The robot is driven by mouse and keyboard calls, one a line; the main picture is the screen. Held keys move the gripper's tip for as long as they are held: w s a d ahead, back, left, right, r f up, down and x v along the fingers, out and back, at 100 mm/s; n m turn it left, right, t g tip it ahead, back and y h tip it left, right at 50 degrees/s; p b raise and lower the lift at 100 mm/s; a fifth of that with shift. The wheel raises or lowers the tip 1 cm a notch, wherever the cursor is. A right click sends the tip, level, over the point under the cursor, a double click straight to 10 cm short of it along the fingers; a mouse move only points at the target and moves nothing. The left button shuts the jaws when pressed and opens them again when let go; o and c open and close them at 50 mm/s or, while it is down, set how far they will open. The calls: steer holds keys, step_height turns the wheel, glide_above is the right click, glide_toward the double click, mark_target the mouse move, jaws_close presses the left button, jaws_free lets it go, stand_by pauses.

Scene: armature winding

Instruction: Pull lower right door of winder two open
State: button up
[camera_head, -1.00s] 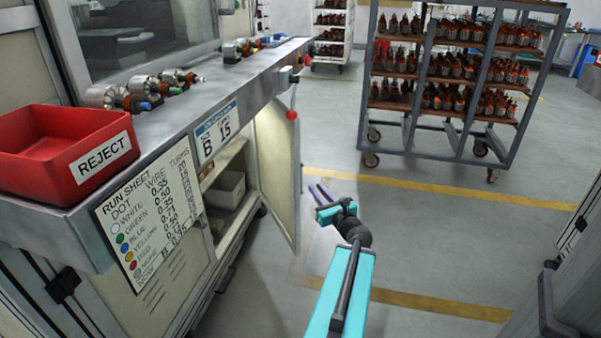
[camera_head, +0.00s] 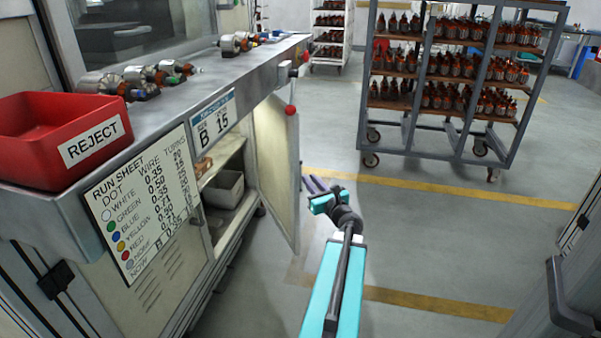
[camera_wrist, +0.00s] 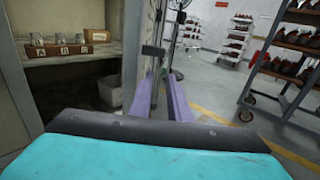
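The lower right door (camera_head: 276,165) of the winder stands ajar below the worktop, with its free edge facing the aisle. It also shows in the wrist view as a pale panel (camera_wrist: 138,45) with its edge near the fingers. My gripper (camera_head: 310,184) is just right of that edge in the head view. Its two purple fingers (camera_wrist: 163,100) are apart, pointing at the door edge. I cannot tell whether they touch it or straddle it. The cabinet opening shows a shelf and a grey bin (camera_head: 224,188).
A red reject tray (camera_head: 60,140) and several armatures (camera_head: 145,78) sit on the worktop (camera_head: 190,110). A wheeled rack (camera_head: 445,85) loaded with parts stands at the back right. The floor right of the door is clear.

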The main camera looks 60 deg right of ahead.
mark_target(301, 170)
steer(key=shift+b+x, duration=0.95)
steer(key=shift+x, duration=3.7)
jaws_close()
